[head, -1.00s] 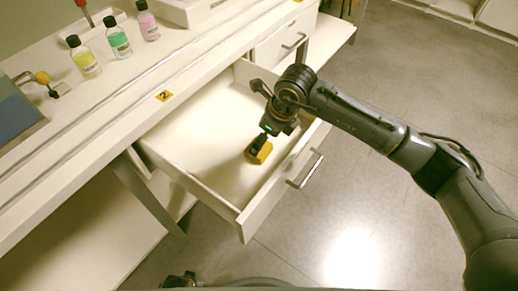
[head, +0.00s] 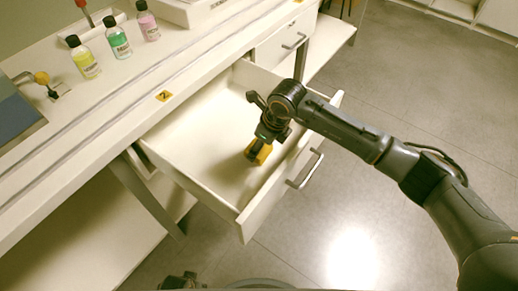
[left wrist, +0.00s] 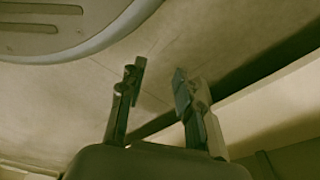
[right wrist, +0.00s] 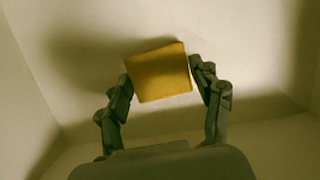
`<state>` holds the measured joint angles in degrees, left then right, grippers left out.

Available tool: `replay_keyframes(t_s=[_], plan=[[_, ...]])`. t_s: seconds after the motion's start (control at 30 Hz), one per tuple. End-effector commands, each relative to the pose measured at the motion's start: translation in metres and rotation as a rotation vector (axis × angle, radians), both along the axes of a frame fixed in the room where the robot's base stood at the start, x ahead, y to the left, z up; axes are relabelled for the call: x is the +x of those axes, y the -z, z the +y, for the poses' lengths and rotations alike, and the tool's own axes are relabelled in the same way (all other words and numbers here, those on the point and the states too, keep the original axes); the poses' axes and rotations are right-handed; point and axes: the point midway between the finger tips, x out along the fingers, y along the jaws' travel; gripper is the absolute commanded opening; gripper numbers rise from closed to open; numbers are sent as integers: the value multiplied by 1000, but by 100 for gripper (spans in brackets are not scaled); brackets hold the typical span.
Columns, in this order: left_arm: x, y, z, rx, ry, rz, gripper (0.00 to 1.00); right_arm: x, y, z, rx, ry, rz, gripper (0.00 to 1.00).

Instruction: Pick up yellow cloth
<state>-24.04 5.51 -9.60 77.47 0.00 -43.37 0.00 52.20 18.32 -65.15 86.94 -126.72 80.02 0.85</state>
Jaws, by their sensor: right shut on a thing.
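The yellow cloth (head: 264,154) is a small folded block inside the open drawer (head: 200,125). In the right wrist view the cloth (right wrist: 159,72) sits between the two fingertips of my right gripper (right wrist: 160,80), which touch its left and right sides. My right gripper (head: 258,151) is shut on the cloth, low in the drawer. Whether the cloth is clear of the drawer floor I cannot tell. My left gripper (left wrist: 160,80) is open and empty in the left wrist view, with bare floor beyond it.
The drawer's front panel with its handle (head: 305,169) stands close beside my right gripper. Yellow, green and pink bottles (head: 118,37) stand on the counter (head: 120,85) at the upper left. A shut drawer (head: 285,38) is farther along. The floor at right is clear.

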Motion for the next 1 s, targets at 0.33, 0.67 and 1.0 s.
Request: replay_keyframes(t_s=[0.33, 0.67, 1.0], plan=[[8, -3, 0, -1, 0, -15, 33, 1, -16, 0, 1, 0, -3, 34], [1, 8, 2, 1, 4, -11, 33, 1, -80, 0, -1, 0, -3, 34], [-8, 13, 2, 3, 6, 3, 33, 0, -100, 0, -1, 1, 0, 34]])
